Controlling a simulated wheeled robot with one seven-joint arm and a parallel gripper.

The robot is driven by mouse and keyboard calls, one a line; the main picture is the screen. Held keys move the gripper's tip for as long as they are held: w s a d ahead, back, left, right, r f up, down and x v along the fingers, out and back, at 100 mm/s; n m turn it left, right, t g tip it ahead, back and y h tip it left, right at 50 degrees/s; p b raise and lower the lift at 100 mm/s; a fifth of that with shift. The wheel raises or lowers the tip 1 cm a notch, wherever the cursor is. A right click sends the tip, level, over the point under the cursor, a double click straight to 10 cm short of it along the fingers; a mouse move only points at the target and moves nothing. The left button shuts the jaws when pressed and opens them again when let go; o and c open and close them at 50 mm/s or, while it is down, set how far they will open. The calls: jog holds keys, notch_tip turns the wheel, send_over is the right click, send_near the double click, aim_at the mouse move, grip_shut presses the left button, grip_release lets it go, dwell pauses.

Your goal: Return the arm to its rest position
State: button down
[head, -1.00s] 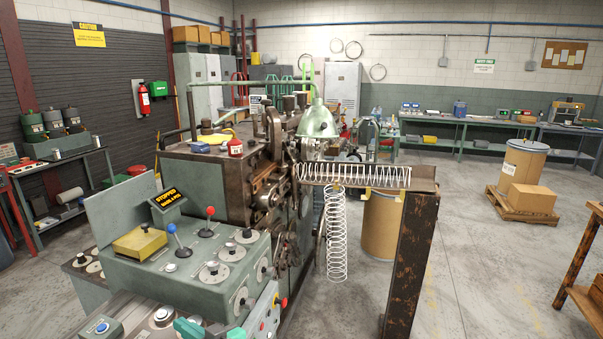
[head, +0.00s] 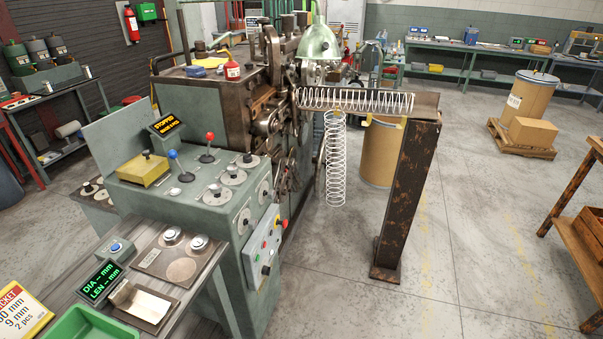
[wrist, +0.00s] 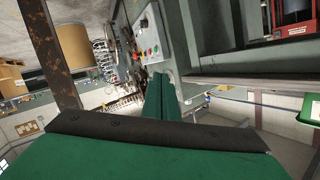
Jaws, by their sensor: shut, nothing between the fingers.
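My gripper (wrist: 159,84) shows in the wrist view as two green fingers pressed together, with nothing between them. A broad green and black part of my own arm fills the bottom of that view. My arm and gripper are not in the head view. The spring coiler (head: 225,95) stands at the middle left of the head view, and its display (head: 167,124) reads STOPPED. One coiled spring (head: 358,99) lies along the chute (head: 425,102). Another long spring (head: 335,160) hangs upright below it.
A bench at lower left holds a green tray (head: 90,325), a DIA/LEN display (head: 101,281) and a ticket (head: 18,312). A rusty post (head: 405,200) supports the chute. A wooden table (head: 585,235) stands at right. Open floor lies between post and table.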

jog(key=s+d+r+n+h, duration=0.1)
jog(key=s+d, duration=0.3)
jog(key=s, duration=0.7)
jog(key=s+d+r+h, duration=0.2)
jog(key=s+d, duration=0.3)
jog(key=s, duration=0.6)
jog(key=shift+s+d+r+n, duration=0.25)
jog(key=shift+r+n, duration=0.15)
jog(key=shift+r, duration=0.2)
dwell(0.4)
